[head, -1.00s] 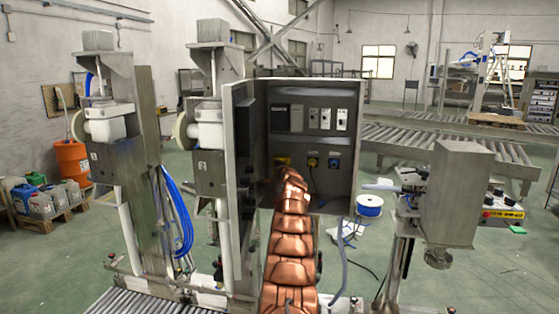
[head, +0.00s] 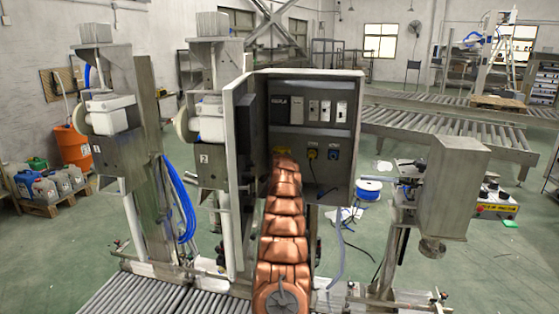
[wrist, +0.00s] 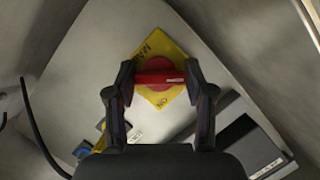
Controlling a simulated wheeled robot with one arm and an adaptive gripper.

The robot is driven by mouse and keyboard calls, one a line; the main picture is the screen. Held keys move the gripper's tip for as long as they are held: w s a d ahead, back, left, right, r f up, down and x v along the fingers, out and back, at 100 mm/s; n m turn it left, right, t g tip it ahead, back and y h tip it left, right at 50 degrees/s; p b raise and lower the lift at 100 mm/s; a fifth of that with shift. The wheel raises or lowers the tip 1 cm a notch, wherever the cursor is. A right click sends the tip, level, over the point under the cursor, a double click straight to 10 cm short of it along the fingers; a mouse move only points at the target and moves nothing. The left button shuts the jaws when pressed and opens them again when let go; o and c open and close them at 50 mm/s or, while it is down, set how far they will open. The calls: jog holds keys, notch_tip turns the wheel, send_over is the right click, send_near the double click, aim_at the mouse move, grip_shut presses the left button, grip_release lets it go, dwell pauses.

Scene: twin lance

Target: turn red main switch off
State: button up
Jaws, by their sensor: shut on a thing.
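The red main switch (wrist: 160,78) has a red handle on a yellow plate (wrist: 158,45) with black lettering, on the grey panel of a cabinet. In the wrist view its handle lies level across the picture, while the plate is tilted to a diamond. My gripper (wrist: 159,77) has one fingertip at each end of the handle and is shut on it. In the head view, a bit of the yellow plate (head: 283,151) shows at the left of the panel. My copper-coloured arm reaches up to it and hides the switch and gripper there.
The open grey cabinet (head: 358,120) has its door standing out at the left, close beside my arm. Yellow and blue sockets (head: 333,154) sit right of the switch. A conveyor (head: 135,298) and a filling machine (head: 110,150) stand at the left, a metal box (head: 452,190) at the right.

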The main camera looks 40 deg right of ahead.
jog(key=o, duration=1.2)
jog(key=shift+c, duration=0.2)
jog(key=shift+s+r, duration=0.1)
jog(key=shift+r, duration=0.05)
